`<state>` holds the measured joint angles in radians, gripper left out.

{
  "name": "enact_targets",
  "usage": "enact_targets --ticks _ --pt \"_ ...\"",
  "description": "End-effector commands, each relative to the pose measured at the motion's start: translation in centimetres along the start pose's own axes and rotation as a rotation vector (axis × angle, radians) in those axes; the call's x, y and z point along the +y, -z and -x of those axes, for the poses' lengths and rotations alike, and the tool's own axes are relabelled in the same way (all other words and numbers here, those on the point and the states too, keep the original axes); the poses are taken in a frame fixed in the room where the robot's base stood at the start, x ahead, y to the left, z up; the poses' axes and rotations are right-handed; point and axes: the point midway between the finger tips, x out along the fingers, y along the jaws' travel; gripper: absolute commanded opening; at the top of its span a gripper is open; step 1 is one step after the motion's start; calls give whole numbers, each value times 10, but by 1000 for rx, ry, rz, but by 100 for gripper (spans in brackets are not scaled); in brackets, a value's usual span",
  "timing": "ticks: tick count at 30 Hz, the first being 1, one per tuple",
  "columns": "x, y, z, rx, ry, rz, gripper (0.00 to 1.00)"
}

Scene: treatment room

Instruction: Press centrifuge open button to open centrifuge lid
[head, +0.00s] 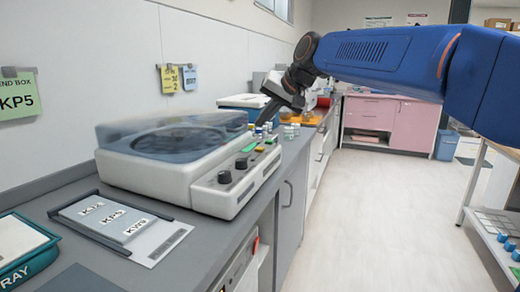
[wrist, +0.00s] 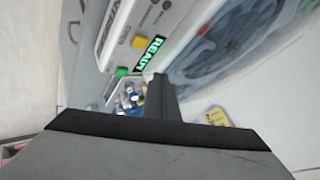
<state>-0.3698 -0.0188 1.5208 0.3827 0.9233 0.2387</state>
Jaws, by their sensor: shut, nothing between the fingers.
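The centrifuge (head: 150,175) is a pale box on the grey counter. Its smoky see-through lid (head: 165,135) is down, with the round rotor visible beneath. Its front panel has dark knobs, a yellow button (head: 260,149) and a green button (head: 269,141). In the wrist view, the yellow button (wrist: 138,41) is beside a lit display (wrist: 150,53) reading READY, and the green button (wrist: 121,72) is near the panel's end. My gripper (head: 262,120) is shut and empty, pointing down near the panel's far end. I see no contact with either button.
Small capped vials (head: 289,131) stand on the counter just beyond the centrifuge, close to my gripper. A card tray (head: 125,226) lies in front of it. A blue-and-white box (head: 247,101) stands behind. The floor (head: 370,215) to the right is clear.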

Motion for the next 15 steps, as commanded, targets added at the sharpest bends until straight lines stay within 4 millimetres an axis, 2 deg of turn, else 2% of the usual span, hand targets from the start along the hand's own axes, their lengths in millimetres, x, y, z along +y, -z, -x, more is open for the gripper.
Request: enact_targets --ticks 9,15 --pt "18 -19 -25 -2 -1 -1 0" --pt "24 -25 -34 -1 0 -1 0"
